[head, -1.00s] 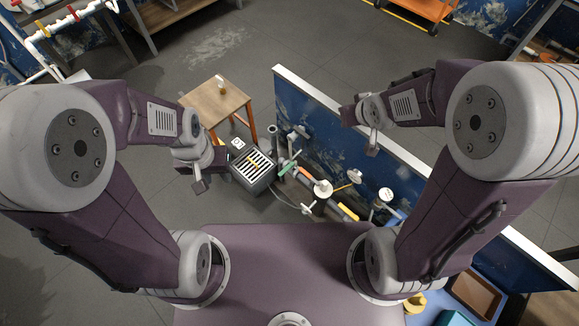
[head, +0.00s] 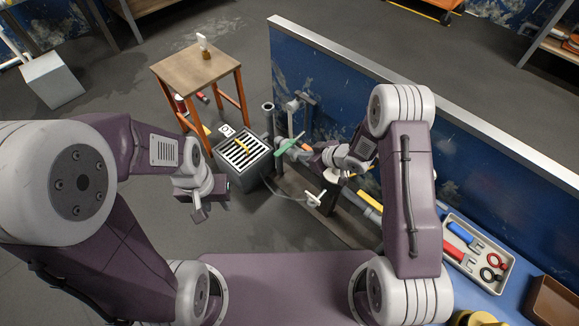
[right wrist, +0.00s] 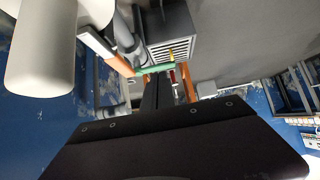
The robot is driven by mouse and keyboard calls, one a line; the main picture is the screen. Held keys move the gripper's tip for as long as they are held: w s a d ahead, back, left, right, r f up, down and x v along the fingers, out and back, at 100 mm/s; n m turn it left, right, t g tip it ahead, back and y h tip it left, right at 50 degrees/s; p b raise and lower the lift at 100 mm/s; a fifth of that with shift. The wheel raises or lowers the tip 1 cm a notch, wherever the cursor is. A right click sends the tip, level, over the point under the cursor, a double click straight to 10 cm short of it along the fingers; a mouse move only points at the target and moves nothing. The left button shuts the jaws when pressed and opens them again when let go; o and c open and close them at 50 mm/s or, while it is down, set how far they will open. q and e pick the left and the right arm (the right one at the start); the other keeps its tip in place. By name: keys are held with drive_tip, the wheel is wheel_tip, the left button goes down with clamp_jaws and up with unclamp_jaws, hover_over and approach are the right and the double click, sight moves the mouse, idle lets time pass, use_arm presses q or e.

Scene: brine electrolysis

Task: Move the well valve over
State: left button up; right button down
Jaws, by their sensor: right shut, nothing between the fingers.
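A green lever handle (head: 290,144) sits on the pipework by the blue wall, next to the grated box; I cannot tell for certain that it is the well valve. It also shows in the right wrist view (right wrist: 155,69), just beyond my fingertips. My right gripper (head: 308,156) reaches in from the right, close to the green handle. In the right wrist view its fingers (right wrist: 157,84) are together and empty; whether they touch the handle is unclear. My left gripper (head: 200,214) hangs over the floor, left of the grated box, its jaws too small to judge.
The grey grated box (head: 262,172) has a yellow handle (head: 242,145) on top. A white T-shaped handle (head: 315,198) stands in front of the pipes. The blue wall (head: 400,125) runs behind. A wooden stool (head: 196,68) stands beyond the box. A tool tray (head: 478,258) lies at right.

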sight(285, 148)
drive_tip(key=b+x, duration=0.5)
drive_tip(key=x, duration=0.4)
drive_tip(key=shift+w+a+f, duration=0.2)
drive_tip(key=shift+w+a, duration=0.05)
drive_tip(key=shift+w, duration=0.05)
drive_tip(key=shift+a, duration=0.1)
